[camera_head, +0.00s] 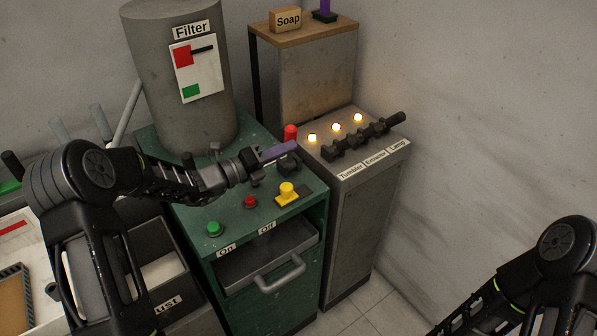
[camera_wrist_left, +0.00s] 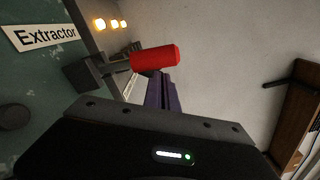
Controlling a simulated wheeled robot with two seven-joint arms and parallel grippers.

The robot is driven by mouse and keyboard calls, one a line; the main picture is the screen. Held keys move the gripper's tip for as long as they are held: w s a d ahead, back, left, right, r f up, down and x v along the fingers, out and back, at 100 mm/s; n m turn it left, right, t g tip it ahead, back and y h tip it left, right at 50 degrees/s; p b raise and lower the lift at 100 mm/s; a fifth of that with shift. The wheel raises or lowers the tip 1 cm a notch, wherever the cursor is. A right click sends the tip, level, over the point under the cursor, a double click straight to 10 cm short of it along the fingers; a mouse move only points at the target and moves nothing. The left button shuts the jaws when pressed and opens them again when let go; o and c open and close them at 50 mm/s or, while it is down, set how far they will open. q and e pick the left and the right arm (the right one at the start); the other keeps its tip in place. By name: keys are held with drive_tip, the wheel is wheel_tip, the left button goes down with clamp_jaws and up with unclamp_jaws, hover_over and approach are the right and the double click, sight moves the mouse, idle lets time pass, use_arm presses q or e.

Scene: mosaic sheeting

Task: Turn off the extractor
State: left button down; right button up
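A lever with a red grip (camera_head: 290,132) stands upright at the back right of the green cabinet (camera_head: 225,278). In the left wrist view the red grip (camera_wrist_left: 155,58) sits on a dark arm, beside the label "Extractor" (camera_wrist_left: 45,35). My left gripper (camera_head: 294,147) reaches across the cabinet top from the left. Its purple fingers (camera_wrist_left: 163,92) look closed together with nothing between them. Their tips are close to the red grip; I cannot tell whether they touch it. My right arm shows at the lower right, but its gripper is out of view.
A grey cabinet (camera_head: 345,230) on the right has three lit lamps (camera_head: 336,127) and a row of black switches (camera_head: 362,138). The green top bears green (camera_head: 214,229), red (camera_head: 250,202) and yellow (camera_head: 287,191) controls. A Filter cylinder (camera_head: 165,110) stands behind my left arm.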

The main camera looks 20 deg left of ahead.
use_arm(q)
drive_tip(key=shift+w+a+r, duration=0.45)
drive_tip(key=shift+w+a, duration=0.1)
drive_tip(key=shift+a, duration=0.1)
use_arm(e)
drive_tip(key=shift+r, duration=0.2)
